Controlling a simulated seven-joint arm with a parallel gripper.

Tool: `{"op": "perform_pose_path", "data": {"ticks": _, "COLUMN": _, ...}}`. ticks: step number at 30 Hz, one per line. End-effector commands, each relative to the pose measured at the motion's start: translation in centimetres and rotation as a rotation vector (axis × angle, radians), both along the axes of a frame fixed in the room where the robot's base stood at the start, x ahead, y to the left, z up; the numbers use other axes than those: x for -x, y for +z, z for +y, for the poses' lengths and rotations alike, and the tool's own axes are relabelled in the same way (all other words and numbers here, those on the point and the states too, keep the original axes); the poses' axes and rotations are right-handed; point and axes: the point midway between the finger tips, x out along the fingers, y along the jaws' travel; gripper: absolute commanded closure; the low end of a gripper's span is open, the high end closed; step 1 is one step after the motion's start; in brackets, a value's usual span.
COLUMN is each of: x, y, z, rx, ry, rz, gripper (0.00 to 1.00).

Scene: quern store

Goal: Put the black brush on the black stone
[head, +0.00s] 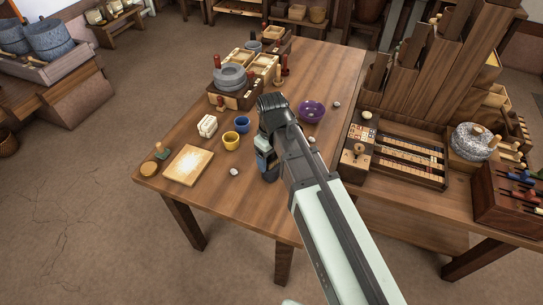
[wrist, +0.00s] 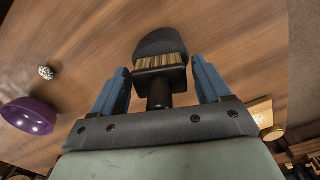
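The black brush (wrist: 158,92) is in the wrist view, with a dark handle and head and a band of tan bristles. A dark, rounded block, which looks like the black stone (wrist: 160,43), is right at the bristle end; I cannot tell whether they touch. My gripper (wrist: 157,68) is open, its two blue fingers on either side of the brush with a visible gap on each side. In the head view my gripper (head: 267,168) is low over the middle of the table, and my arm hides the brush and stone.
A purple bowl (head: 312,111) stands to the right, also in the wrist view (wrist: 30,116). Yellow (head: 231,140) and blue (head: 242,124) cups stand left of my gripper. A pale board (head: 187,165) lies near the table's left end. A grey quern (head: 230,77) and boxes stand behind.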

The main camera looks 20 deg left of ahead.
Motion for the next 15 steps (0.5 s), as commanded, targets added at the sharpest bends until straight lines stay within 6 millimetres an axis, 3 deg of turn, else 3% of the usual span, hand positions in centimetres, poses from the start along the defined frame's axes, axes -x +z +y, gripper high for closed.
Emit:
{"op": "perform_pose_path", "data": {"ticks": 3, "x": 0.00, "y": 0.00, "z": -0.01, "rx": 0.000, "ry": 0.000, "rz": 0.000, "gripper": 0.13}}
{"op": "perform_pose_path", "data": {"ticks": 15, "x": -0.03, "y": 0.79, "z": 0.02, "rx": -0.001, "ry": 0.000, "rz": 0.000, "gripper": 0.13}}
